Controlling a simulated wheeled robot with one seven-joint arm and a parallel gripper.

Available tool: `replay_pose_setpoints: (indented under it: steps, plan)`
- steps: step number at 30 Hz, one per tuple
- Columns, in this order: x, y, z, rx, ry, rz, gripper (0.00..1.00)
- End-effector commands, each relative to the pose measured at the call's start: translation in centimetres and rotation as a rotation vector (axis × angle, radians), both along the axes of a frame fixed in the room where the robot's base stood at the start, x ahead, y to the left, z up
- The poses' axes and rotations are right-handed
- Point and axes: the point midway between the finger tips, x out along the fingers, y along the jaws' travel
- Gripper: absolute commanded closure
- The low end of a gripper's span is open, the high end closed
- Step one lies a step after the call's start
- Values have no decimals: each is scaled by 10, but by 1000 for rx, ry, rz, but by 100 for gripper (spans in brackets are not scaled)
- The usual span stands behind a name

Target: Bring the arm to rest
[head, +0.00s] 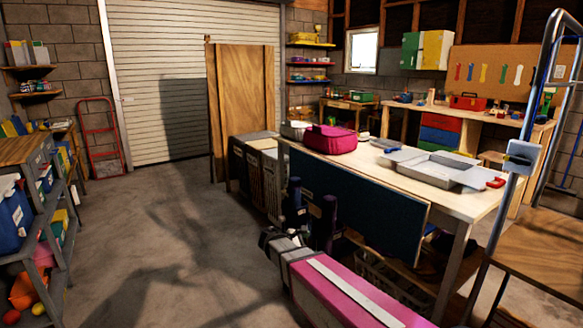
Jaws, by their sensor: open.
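My gripper (312,200) is in the lower middle of the head view, in front of the long workbench (462,204). Its two dark fingers stand apart and point up, and I see nothing between them. It is open. My pink arm with a white stripe runs from the bottom edge up to it. The fingers overlap the dark blue panel (375,222) on the bench's side in the picture. I cannot tell how far they are from it.
On the bench are a magenta bag (330,139) and a grey metal tray (425,172). Hampers (262,175) stand at its far left end. A metal-railed wooden platform (545,245) is at right, a loaded shelf (50,262) at left. The concrete floor (165,250) between is clear.

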Motion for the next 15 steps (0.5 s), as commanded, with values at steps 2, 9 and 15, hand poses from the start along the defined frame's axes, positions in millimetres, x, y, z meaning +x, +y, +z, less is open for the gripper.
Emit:
replay_pose_setpoints:
  steps: [2,9,15]
  plan:
    - [-17,-27,-11,118,-33,-86,7]
    - [-75,-93,-50,577,-202,-499,7]
    - [-122,-119,-67,914,-366,-932,7]
